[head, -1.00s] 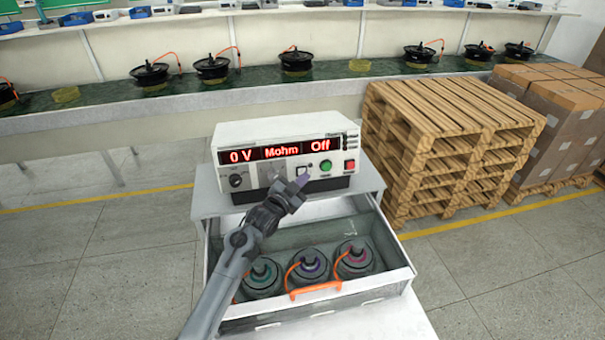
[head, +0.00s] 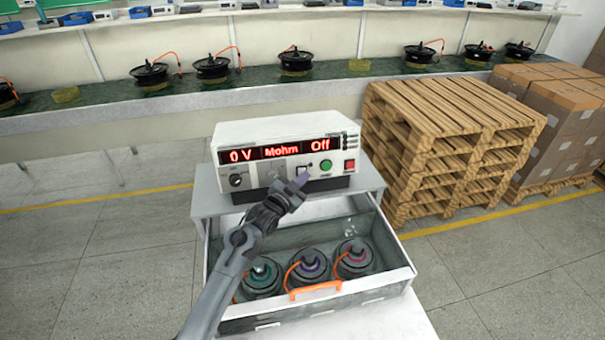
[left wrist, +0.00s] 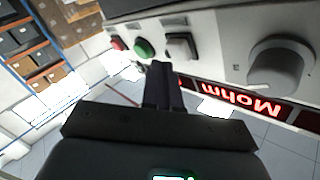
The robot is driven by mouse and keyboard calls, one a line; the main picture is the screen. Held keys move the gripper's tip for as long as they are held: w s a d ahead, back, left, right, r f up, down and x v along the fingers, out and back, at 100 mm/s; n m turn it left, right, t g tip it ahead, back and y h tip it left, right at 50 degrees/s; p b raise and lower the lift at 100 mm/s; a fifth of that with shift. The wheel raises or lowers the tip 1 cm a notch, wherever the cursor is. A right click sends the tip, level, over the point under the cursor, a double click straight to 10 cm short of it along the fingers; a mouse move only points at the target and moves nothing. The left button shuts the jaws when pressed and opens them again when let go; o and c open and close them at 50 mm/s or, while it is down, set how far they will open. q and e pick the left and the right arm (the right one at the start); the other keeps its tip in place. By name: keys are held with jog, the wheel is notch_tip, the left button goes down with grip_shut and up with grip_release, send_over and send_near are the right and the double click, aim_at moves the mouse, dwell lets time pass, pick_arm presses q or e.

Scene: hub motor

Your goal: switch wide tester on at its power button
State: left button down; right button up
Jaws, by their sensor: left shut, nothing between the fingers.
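The wide tester (head: 270,140) is a white box on a grey cabinet, with a red display reading "0 V", "Mohm" and "Off". In the left wrist view, the shut fingers (left wrist: 162,85) point toward the panel near the white button (left wrist: 182,46) and green button (left wrist: 145,47). Contact cannot be told. My right gripper is not in view.
Below the tester, an open drawer (head: 392,283) with an orange handle holds several hub motors. Stacked wooden pallets (head: 440,130) and cardboard boxes (head: 555,120) stand to the right. A long bench (head: 200,98) with more motors runs behind.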

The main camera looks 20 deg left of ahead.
pick_arm(q)
jog(key=shift+w+a+f, duration=0.1)
jog(key=shift+w+a, duration=0.05)
jog(key=shift+w, duration=0.1)
jog(key=shift+w+a+f+b, duration=0.1)
jog(key=shift+w+a+b, duration=0.2)
jog(key=shift+b, duration=0.2)
dwell(0.7)
dwell(0.3)
jog(key=shift+d, duration=0.1)
jog(key=shift+s+d+r+p, duration=0.2)
jog(key=shift+s+d+p, duration=0.35)
jog(key=shift+p, duration=0.55)
jog(key=shift+s+a, duration=0.1)
jog(key=shift+a, duration=0.05)
